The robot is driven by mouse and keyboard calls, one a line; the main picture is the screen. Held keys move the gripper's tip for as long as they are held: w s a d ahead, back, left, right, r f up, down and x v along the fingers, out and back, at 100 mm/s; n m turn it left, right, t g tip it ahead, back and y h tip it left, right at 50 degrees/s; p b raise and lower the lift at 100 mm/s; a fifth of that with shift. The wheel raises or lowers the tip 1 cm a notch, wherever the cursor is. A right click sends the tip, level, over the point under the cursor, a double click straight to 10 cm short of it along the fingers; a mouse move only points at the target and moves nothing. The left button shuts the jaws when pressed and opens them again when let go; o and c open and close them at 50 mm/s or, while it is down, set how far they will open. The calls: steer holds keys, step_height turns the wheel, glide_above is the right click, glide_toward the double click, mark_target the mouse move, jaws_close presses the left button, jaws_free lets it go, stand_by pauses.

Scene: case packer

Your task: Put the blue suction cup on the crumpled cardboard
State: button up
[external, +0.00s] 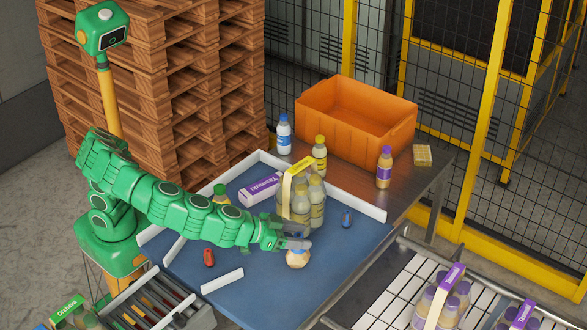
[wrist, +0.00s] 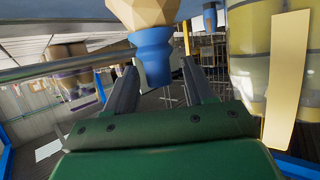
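The tan, faceted crumpled cardboard (external: 297,259) sits on the blue tabletop, right below my gripper (external: 297,243). In the wrist view, which looks upside down, the crumpled cardboard (wrist: 145,12) is at the top edge. The stepped blue suction cup (wrist: 152,55) is against its upper side, tapering away from it. My gripper (wrist: 160,68) has one finger on each side of the suction cup. Gaps show beside its narrow end, so the fingers look open. In the external view, the fingers and wrist hide most of this suction cup.
Another small blue item (external: 346,218) lies right of the bottle pack (external: 301,200); the pack stands close to my gripper. A red item (external: 208,257) and a white strip (external: 222,281) lie to the left. An orange crate (external: 352,128) stands behind.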

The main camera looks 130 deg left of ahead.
steer(key=shift+r, duration=0.15)
steer(key=v, duration=1.2)
